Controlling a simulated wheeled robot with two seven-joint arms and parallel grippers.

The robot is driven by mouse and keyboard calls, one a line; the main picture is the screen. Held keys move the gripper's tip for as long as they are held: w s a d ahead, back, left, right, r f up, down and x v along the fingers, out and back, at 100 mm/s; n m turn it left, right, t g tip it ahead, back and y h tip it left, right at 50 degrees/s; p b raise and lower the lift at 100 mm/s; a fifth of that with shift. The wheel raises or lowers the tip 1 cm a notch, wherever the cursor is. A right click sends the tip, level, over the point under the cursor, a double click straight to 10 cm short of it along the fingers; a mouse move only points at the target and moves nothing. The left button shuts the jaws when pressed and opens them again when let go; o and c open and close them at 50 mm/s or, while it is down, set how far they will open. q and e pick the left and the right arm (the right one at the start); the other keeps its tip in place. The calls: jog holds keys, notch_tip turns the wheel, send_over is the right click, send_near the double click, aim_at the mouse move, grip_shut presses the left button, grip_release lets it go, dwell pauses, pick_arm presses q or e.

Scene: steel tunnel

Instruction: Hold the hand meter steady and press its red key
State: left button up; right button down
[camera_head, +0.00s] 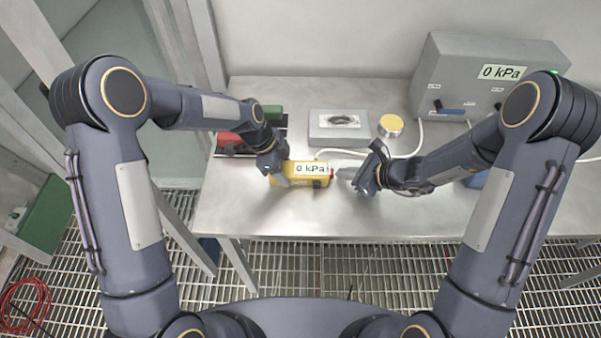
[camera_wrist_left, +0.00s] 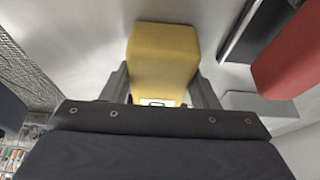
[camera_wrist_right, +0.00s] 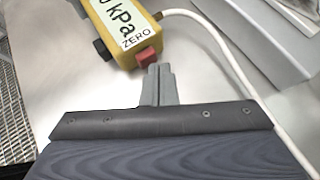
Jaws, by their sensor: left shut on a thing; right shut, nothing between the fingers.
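The yellow hand meter (camera_head: 300,181) is near the table's front middle, and its display reads 0 kPa. My left gripper (camera_head: 278,178) is shut on the meter's left end; the left wrist view shows the yellow body (camera_wrist_left: 163,60) between its fingers. The red key (camera_wrist_right: 148,58) is on the meter's right end beside the word ZERO, and it also shows in the head view (camera_head: 331,174). My right gripper (camera_head: 343,174) is shut and empty, its fingertips (camera_wrist_right: 158,70) pointing at the red key, very close to it. I cannot tell whether they touch.
A grey box (camera_head: 460,75) reading 0 kPa stands at the back right. A grey block (camera_head: 338,138) and a yellow-topped round piece (camera_head: 391,124) stand behind the meter. Red (camera_head: 228,139) and green pieces lie at the left. A white cable (camera_wrist_right: 225,65) runs from the meter.

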jog(key=shift+d, duration=3.05)
pick_arm(q)
jog(key=o, duration=1.2)
jog(key=shift+c, duration=0.2)
jog(key=shift+r, duration=0.1)
